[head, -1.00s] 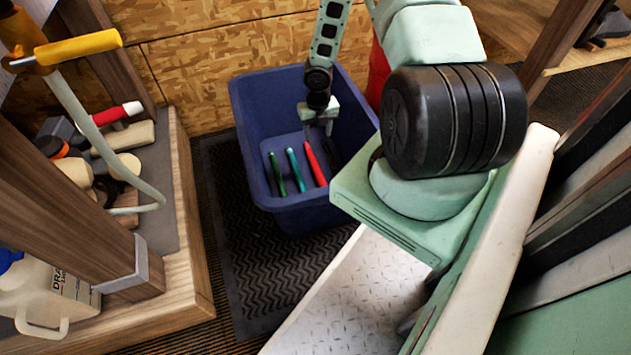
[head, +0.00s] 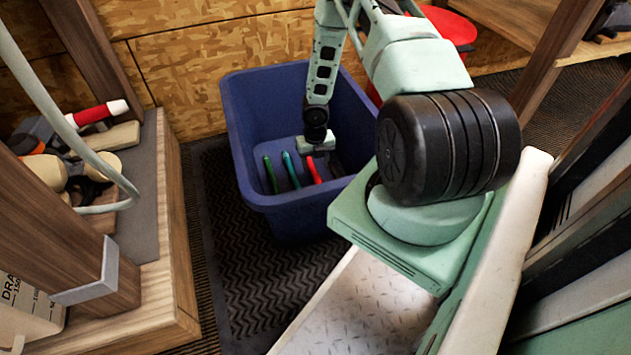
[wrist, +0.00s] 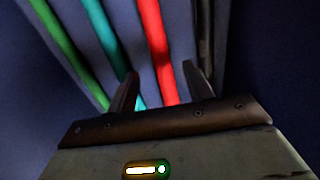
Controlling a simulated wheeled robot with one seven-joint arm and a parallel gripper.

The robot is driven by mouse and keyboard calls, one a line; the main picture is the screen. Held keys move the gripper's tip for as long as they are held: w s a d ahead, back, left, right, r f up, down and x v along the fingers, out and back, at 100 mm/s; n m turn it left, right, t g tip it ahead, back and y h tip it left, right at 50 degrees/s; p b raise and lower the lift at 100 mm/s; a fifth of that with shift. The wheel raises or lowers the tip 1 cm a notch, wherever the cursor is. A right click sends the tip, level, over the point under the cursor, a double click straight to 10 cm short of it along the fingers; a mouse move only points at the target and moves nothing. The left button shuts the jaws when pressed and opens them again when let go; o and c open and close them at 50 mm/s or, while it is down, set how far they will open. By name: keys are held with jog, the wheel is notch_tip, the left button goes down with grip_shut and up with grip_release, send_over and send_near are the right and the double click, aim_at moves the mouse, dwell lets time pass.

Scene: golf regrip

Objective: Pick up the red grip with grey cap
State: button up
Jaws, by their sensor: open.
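A red grip (head: 314,172) lies in the blue bin (head: 262,198), and its near part shows beneath my gripper (head: 315,150). I cannot make out a grey cap on it. In the wrist view the red grip (wrist: 157,45) runs between the two open fingers of my gripper (wrist: 160,76), nearer the right finger. The gripper is low in the bin, above or around the grip; I cannot tell its exact height. A teal grip (head: 290,170) and a green grip (head: 270,174) lie to the left of the red one.
A dark grip (wrist: 204,40) lies close right of the red one, near the bin wall. The bin stands on a black mat (head: 258,280). A wooden bench (head: 170,210) is at the left, with a red, white-ended item (head: 97,113) on it. A red bucket (head: 450,25) stands behind my arm.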

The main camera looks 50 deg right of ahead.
aim_at(316, 173)
jog(key=shift+d+f+b, duration=0.1)
jog(key=shift+f+b, duration=2.4)
jog(key=shift+f, duration=0.2)
jog(key=shift+r, duration=0.1)
jog(key=c, duration=1)
